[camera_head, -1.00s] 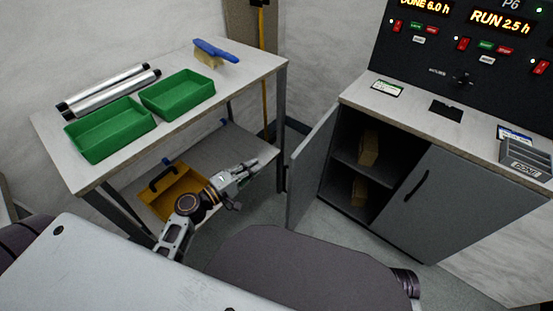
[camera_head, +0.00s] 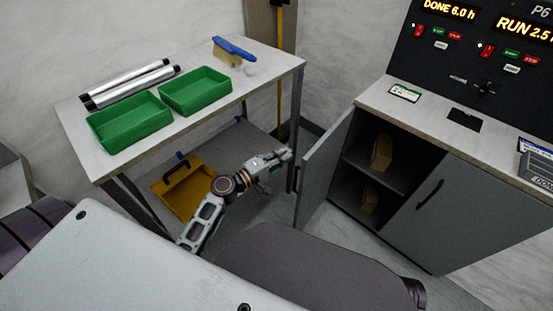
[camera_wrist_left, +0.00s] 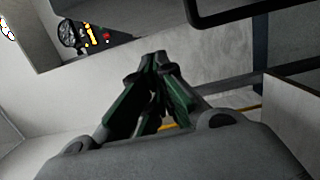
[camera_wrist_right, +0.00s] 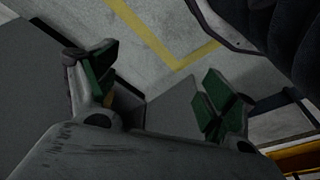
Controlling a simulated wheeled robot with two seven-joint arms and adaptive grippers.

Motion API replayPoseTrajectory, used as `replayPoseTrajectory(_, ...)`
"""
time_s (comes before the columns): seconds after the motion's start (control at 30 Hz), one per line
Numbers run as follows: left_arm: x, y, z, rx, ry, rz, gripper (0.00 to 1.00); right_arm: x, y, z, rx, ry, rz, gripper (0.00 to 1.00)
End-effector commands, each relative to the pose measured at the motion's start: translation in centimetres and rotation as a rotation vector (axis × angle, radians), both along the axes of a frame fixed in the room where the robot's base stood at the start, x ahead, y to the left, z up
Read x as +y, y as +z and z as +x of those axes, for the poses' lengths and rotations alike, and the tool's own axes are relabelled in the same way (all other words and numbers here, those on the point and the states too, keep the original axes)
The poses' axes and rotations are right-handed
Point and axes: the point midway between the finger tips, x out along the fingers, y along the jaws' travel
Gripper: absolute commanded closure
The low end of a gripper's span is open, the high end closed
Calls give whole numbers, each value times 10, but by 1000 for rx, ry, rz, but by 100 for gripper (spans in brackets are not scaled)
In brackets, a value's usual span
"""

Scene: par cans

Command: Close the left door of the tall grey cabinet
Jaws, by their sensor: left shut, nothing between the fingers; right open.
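The grey cabinet (camera_head: 447,208) stands at the right under a light worktop. Its left door (camera_head: 327,170) is swung wide open, showing the dark inside; its right door is shut. My left gripper (camera_head: 286,157) is shut and empty, just left of the open door's free edge, near its outer face. I cannot tell whether it touches the door. In the left wrist view its fingers (camera_wrist_left: 158,62) are together with nothing between them. My right gripper (camera_wrist_right: 155,82) is open and empty in the right wrist view, and does not show in the head view.
A table (camera_head: 200,120) at the left carries two green trays (camera_head: 130,122), silver tubes and a blue brush (camera_head: 234,48). A yellow bin (camera_head: 186,195) sits on its lower shelf, near my left arm. Tan items (camera_head: 381,153) are inside the cabinet. A table leg stands close to the door edge.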

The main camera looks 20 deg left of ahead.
Motion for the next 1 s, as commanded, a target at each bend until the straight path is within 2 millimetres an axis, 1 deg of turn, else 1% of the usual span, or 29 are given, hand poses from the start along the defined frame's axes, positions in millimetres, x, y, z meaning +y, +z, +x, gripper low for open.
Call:
replayPoseTrajectory(0.1, -5, 0, 9, -1, 1, 0, 100, 0, -1, 1, 0, 0, -1, 17)
replayPoseTrajectory(0.33, -13, 0, 24, 0, 1, -1, 100, -1, -4, 1, 5, 0, -3, 17)
replayPoseTrajectory(0.5, -31, 0, 18, 1, 0, -2, 100, -1, -4, 2, 4, -1, -4, 17)
replayPoseTrajectory(0.7, -46, 0, 14, -1, 1, 0, 100, -1, -5, 1, 6, -1, -5, 17)
replayPoseTrajectory(0.83, -51, 0, 13, -1, 1, 0, 100, -1, -6, 1, 8, -1, -6, 17)
replayPoseTrajectory(1.0, -52, 0, 13, -1, 1, 0, 100, -1, -7, 0, 10, -1, -6, 17)
